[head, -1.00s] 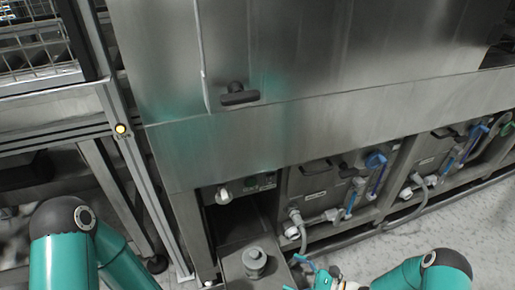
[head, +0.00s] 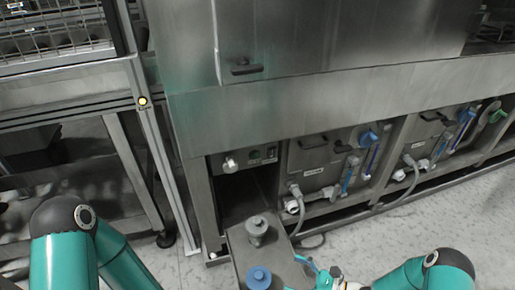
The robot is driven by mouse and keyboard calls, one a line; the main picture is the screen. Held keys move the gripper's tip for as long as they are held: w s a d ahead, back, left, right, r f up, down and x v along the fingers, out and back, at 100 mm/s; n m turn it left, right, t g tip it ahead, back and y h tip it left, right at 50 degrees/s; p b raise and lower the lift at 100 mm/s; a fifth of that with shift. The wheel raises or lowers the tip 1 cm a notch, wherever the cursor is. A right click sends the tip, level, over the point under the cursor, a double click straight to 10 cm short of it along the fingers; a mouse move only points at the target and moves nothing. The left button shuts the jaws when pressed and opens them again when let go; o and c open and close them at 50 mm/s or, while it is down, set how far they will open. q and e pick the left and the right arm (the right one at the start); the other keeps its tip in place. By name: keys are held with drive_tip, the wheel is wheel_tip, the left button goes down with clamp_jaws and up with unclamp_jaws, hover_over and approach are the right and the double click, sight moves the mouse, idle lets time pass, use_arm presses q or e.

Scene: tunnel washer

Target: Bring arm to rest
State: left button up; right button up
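My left arm (head: 75,245) shows as teal links with a dark joint at the lower left. Its gripper is outside the view. My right arm (head: 425,272) comes in at the lower right, bent towards the middle. Its wrist end and what looks like the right gripper (head: 312,268) are at the bottom edge, partly cut off. They are beside the right edge of a pulled-out grey drawer (head: 240,258) in the picture. I cannot tell whether that gripper is open or shut, and I see no object clearly held.
On the drawer stand a grey-capped fitting (head: 257,228) and a blue-capped one (head: 259,277). The steel washer housing (head: 300,100) fills the back. Pump units with hoses (head: 320,165) sit below it. A metal frame (head: 150,150) stands left. Pale floor (head: 440,215) is clear at right.

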drive_tip(key=s+a+f+n+g, duration=0.1)
drive_tip(key=s+a+f+n+g+b, duration=0.1)
drive_tip(key=s+g, duration=0.1)
drive_tip(key=s+f+g, duration=0.1)
drive_tip(key=s, duration=0.1)
drive_tip(key=shift+a+f+n+h, duration=0.1)
drive_tip(key=shift+a+n+h, duration=0.2)
drive_tip(key=shift+a+n, duration=0.1)
drive_tip(key=s+d+f+n+g+h+b, duration=0.2)
drive_tip(key=s+f+n+g+h+b, duration=0.1)
drive_tip(key=s+f+n+h, duration=0.3)
drive_tip(key=s+d+f+n+g+h+b, duration=0.3)
drive_tip(key=s+f+n+h+b, duration=0.15)
drive_tip(key=s+n, duration=0.3)
wheel_tip(320, 180, up, 34)
drive_tip(key=w+n+t+h+p, duration=0.1)
drive_tip(key=w+n+t+p, duration=0.1)
drive_tip(key=p, duration=3)
drive_tip(key=shift+w+a+r+n+t+p, duration=0.15)
drive_tip(key=shift+w+a+n+t+p, duration=0.2)
drive_tip(key=shift+n+t, duration=0.55)
